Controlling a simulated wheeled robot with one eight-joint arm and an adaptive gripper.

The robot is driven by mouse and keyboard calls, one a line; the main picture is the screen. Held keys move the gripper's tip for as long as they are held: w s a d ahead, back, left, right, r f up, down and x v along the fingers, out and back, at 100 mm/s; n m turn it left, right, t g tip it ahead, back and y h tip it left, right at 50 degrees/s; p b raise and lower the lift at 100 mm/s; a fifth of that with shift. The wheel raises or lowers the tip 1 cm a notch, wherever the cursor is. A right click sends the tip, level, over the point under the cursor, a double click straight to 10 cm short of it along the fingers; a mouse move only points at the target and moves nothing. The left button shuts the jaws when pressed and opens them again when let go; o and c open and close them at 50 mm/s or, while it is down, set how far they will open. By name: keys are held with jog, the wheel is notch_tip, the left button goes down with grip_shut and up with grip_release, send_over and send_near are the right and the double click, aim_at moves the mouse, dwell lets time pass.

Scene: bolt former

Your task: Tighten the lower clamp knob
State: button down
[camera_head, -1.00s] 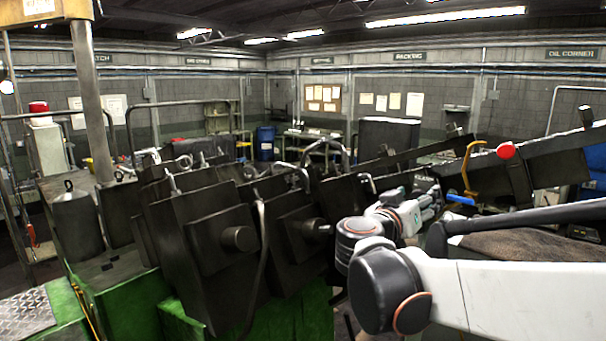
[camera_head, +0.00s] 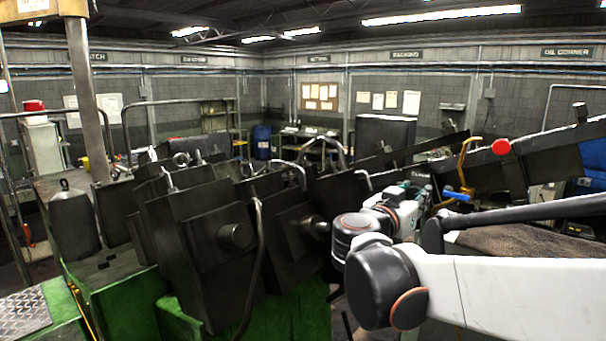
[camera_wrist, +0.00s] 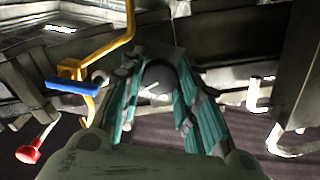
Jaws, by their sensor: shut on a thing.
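In the wrist view a dark round knob (camera_wrist: 160,78) with a pale mark on its face sits between the two teal-lined fingers of my gripper (camera_wrist: 160,92). The fingers are shut on its sides, and its back meets a dark machine part. I take it as the lower clamp knob, though no label shows. In the head view my gripper (camera_head: 424,192) reaches in among the dark machine bars, and the knob is hidden there.
A yellow crank (camera_head: 463,165) with a blue handle (camera_head: 458,195) is close beside my gripper; it also shows left in the wrist view (camera_wrist: 73,87). A red ball knob (camera_head: 501,147) stands on the bar to the right. Dark machine blocks (camera_head: 205,270) crowd the left.

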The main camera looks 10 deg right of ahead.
jog(key=n, duration=0.5)
jog(key=shift+s+a+n, duration=0.1)
jog(key=shift+n, duration=0.2)
jog(key=n+b, duration=0.1)
jog(key=n, duration=0.4)
jog(key=c, duration=1)
grip_release()
jog(key=shift+c, duration=0.2)
jog(key=p+v, duration=0.1)
jog(key=v, duration=0.6)
jog(key=shift+s+a, duration=0.2)
jog(key=shift+a, duration=0.1)
